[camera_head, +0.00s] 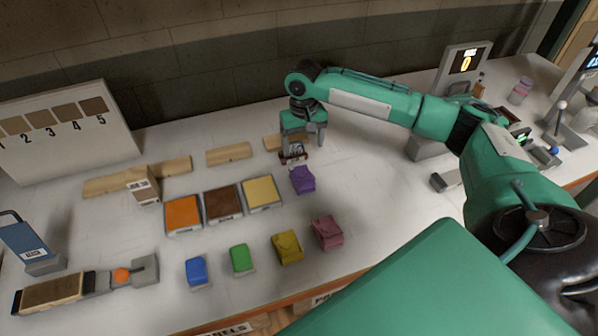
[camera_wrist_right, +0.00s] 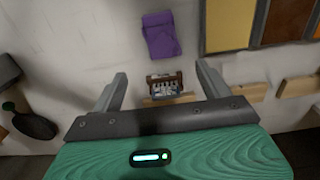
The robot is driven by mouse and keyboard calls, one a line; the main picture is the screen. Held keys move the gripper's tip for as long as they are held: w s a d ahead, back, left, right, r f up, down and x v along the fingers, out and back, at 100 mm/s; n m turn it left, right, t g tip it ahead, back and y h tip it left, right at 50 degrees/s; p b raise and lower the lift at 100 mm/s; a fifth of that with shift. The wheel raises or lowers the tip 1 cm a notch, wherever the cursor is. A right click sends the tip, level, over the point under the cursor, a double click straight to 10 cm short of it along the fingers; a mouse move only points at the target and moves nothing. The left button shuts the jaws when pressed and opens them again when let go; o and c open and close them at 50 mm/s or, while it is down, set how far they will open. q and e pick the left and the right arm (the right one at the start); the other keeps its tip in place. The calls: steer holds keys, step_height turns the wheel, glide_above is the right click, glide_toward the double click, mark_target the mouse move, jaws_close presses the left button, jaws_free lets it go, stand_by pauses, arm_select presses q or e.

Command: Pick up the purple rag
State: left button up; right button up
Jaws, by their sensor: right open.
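The purple rag (camera_head: 302,180) lies folded on the white table, right of the yellow panel. It also shows in the right wrist view (camera_wrist_right: 161,35), beyond the fingertips and apart from them. My right gripper (camera_head: 303,143) is open above the table, just behind the rag in the head view. In the right wrist view its two fingers (camera_wrist_right: 160,85) stand wide apart. A small dark rack-like item (camera_wrist_right: 165,83) shows between them, and I cannot tell its height relative to the fingers. My left gripper is not in view.
Orange (camera_head: 183,214), brown (camera_head: 223,203) and yellow (camera_head: 261,192) panels lie left of the rag. Blue (camera_head: 196,270), green (camera_head: 241,259), olive (camera_head: 287,247) and mauve (camera_head: 327,232) rags lie toward the front. Wooden blocks (camera_head: 229,154) lie behind. The table between the rag and front row is clear.

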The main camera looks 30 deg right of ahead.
steer(key=p, duration=0.2)
glide_above(303, 174)
step_height(303, 174, down, 7)
steer(key=shift+w+d+r, duration=0.15)
steer(key=shift+r, duration=0.05)
steer(key=shift+f, duration=0.3)
steer(key=shift+s+a+f+p, duration=0.1)
steer(key=shift+s+f+p, duration=0.05)
steer(key=shift+f+p, duration=0.4)
steer(key=shift+s+a+f+p, duration=0.1)
steer(key=shift+f+p, duration=0.3)
steer(key=shift+f, duration=0.2)
step_height(303, 174, down, 2)
steer(key=shift+f, duration=0.4)
steer(key=c, duration=1.1)
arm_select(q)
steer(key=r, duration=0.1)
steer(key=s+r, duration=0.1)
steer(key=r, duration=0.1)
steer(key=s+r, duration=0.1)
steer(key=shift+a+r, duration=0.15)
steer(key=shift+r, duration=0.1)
arm_select(e)
steer(key=shift+o, duration=0.2)
steer(key=shift+r, duration=0.1)
